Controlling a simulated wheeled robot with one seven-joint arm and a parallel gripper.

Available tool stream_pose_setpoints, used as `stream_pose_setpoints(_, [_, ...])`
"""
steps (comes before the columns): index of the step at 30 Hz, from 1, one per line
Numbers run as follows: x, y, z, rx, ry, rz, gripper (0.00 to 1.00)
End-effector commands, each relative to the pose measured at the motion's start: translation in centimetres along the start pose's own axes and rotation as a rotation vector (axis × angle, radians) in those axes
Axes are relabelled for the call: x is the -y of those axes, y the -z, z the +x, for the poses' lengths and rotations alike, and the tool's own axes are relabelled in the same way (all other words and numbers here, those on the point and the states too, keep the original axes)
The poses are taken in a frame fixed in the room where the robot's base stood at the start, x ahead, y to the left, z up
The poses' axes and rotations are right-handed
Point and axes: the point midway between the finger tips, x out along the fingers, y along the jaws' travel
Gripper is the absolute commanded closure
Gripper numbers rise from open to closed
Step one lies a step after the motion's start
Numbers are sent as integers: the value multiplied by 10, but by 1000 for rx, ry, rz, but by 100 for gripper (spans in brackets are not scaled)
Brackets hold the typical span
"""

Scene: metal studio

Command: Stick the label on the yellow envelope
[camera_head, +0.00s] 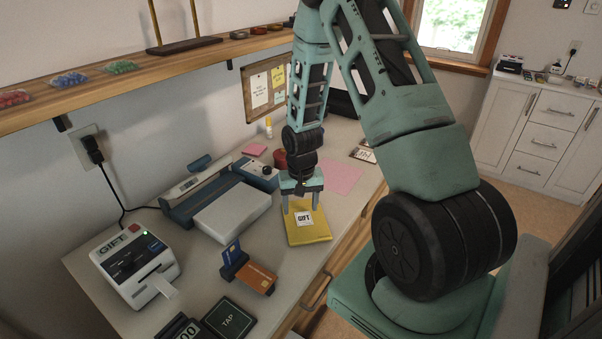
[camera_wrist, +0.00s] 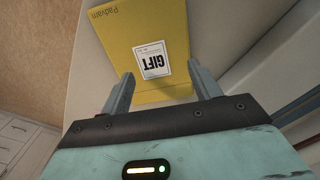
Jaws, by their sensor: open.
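The yellow envelope (camera_head: 309,234) lies flat on the counter below my gripper. It also shows in the wrist view (camera_wrist: 118,38), with a printed word at one corner. The white label (camera_head: 304,218), printed "GIFT", lies on the envelope's face. In the wrist view the label (camera_wrist: 151,62) looks flat against the envelope, slightly turned, near the edge closest to my gripper. My gripper (camera_head: 301,206) is open over the envelope. In the wrist view its two fingers (camera_wrist: 163,88) stand apart, with the label between and just beyond their tips. The fingers hold nothing.
A label printer (camera_head: 135,262) marked GIFT, with a paper strip at its slot, stands at the left. A blue-and-white device (camera_head: 232,212) sits left of the envelope. A card stand (camera_head: 249,272) and TAP pad (camera_head: 229,319) are nearer. A pink sheet (camera_head: 342,177) lies behind.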

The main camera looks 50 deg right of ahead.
Motion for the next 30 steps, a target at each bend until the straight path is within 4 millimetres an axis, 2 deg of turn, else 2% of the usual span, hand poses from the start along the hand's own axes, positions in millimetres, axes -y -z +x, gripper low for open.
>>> stream_pose_setpoints(9, [0,2,-74,-7,1,1,38])
stream_pose_setpoints(15, [0,1,-115,-6,1,1,38])
stream_pose_setpoints(21, [0,1,-138,-3,0,0,38])
stream_pose_setpoints(30, [0,0,-143,0,0,0,38])
